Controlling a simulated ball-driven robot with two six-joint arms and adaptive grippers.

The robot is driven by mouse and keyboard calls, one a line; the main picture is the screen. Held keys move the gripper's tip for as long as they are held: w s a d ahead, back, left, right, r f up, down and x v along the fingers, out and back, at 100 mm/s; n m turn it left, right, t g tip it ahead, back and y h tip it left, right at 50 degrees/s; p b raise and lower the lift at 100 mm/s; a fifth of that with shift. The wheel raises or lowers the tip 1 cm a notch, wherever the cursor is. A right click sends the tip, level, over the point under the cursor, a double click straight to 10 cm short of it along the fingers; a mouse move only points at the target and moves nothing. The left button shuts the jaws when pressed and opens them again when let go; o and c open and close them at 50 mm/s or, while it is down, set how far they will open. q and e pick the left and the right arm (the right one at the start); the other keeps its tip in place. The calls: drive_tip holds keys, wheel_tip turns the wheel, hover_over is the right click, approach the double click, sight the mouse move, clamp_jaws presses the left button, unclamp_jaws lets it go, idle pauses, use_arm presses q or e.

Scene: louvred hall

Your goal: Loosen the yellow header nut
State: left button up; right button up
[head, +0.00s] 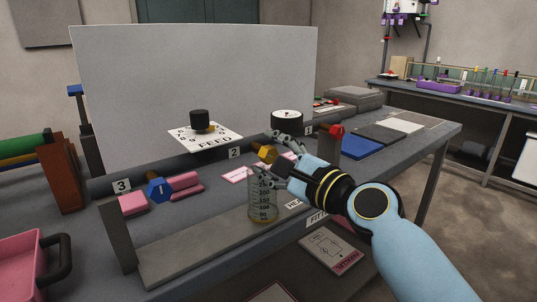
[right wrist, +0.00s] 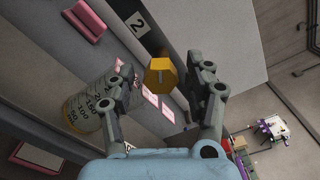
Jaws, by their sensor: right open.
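The yellow header nut (head: 264,153) is a hexagonal piece on the back panel near the label 2. In the right wrist view the yellow nut (right wrist: 161,75) shows its front face with a slot-like mark, between the two fingers. My right gripper (head: 272,160) is open, its fingers pointing at the nut, one above and one below it in the head view. In the wrist view the right gripper (right wrist: 160,82) has a gap on both sides of the nut. I cannot tell how far the tips reach along it. My left gripper is out of view.
A blue hexagonal nut (head: 160,190) sits at label 3 and a red one (head: 336,130) to the right. A graduated beaker (head: 262,203) stands just below my right gripper. A black knob (head: 200,121) is over the FEED plate, and a round gauge (head: 286,120) is behind.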

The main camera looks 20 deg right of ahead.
drive_tip(key=v, duration=0.6)
drive_tip(key=shift+s+p, duration=0.2)
drive_tip(key=shift+p, duration=0.1)
drive_tip(key=v, duration=1.2)
